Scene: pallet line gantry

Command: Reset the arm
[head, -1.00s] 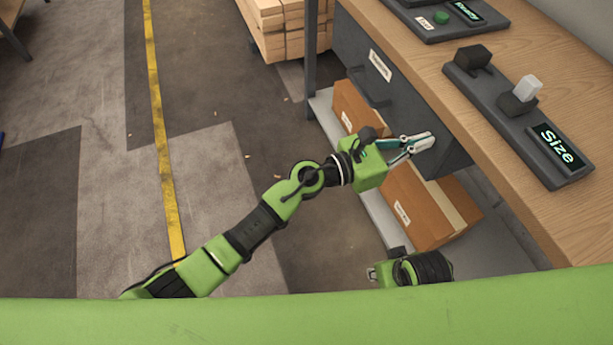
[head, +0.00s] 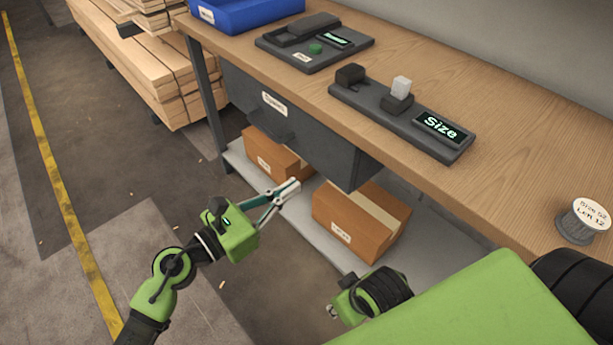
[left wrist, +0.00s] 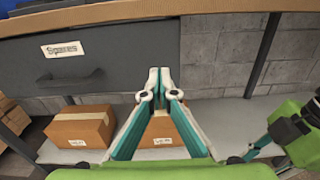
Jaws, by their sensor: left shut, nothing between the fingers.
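My left gripper (head: 291,186) is shut and empty. It is in front of the bench's grey drawer, over the lower shelf, with its fingertips between the two cardboard boxes in the head view. In the left wrist view its fingertips (left wrist: 160,87) meet in the middle, below and right of the drawer's handle, apart from it. Part of my right arm (head: 372,295) shows at the bottom of the head view. My right gripper (left wrist: 260,147) shows only in part at the right of the left wrist view; its jaw state is unclear.
The wooden bench (head: 470,145) holds a "Size" panel (head: 400,120), another panel (head: 315,42), a blue bin (head: 245,12) and a spool (head: 583,222). The grey drawer (left wrist: 100,60), labelled "Spares", is under it. Boxes (head: 362,222) (head: 277,153) sit on the shelf. Stacked lumber (head: 135,60) stands left.

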